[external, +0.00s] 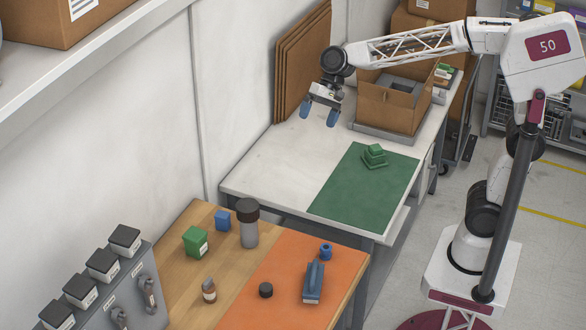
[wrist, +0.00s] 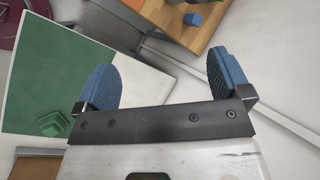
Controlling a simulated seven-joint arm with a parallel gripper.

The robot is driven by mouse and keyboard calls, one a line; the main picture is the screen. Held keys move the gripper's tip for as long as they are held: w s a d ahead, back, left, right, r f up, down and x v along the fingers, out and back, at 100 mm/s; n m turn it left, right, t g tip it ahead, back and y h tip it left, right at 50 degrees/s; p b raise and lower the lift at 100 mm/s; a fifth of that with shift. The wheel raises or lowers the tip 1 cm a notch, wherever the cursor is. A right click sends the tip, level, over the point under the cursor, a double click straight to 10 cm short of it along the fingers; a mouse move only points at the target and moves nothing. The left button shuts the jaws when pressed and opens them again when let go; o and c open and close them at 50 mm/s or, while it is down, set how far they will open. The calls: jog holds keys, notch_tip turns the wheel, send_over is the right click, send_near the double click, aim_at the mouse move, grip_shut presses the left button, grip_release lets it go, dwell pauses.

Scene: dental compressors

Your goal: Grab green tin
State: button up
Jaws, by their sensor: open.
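A green box-shaped tin (external: 196,241) with a white label stands on the wooden part of the near table, left of a small blue block (external: 222,219). I cannot make the tin out in the wrist view. A second green item (external: 374,157), stepped like a stack, sits on the green mat (external: 345,198) of the far table; it also shows in the wrist view (wrist: 54,124). My gripper (external: 319,113) is open and empty, raised above the far table's back part, well away from the tin. Its two blue fingers stand wide apart in the wrist view (wrist: 163,75).
A grey cylinder with a dark lid (external: 248,225) stands right of the tin. A small bottle (external: 209,291), a black puck (external: 266,290) and a blue tool (external: 313,283) lie nearer. A grey unit (external: 125,290) stands left. An open carton (external: 394,101) stands on the far table.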

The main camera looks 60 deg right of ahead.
jog(key=w+a+f+m+y, duration=0.1)
jog(key=w+a+m+y, duration=0.25)
jog(key=w+a, duration=0.85)
jog(key=m+y, duration=0.3)
jog(key=m, duration=0.4)
send_over(199, 229)
jog(key=d, duration=0.5)
notch_tip(199, 229, down, 5)
notch_tip(199, 229, down, 22)
jog(key=shift+a+f, duration=0.15)
jog(key=shift+a, duration=0.1)
jog(key=shift+x, duration=1.2)
jog(key=shift+a+f, duration=0.1)
jog(key=shift+s+x, duration=0.1)
jog(key=shift+x, duration=1.15)
jog(key=shift+s+x, duration=0.15)
jog(key=shift+x, duration=1.05)
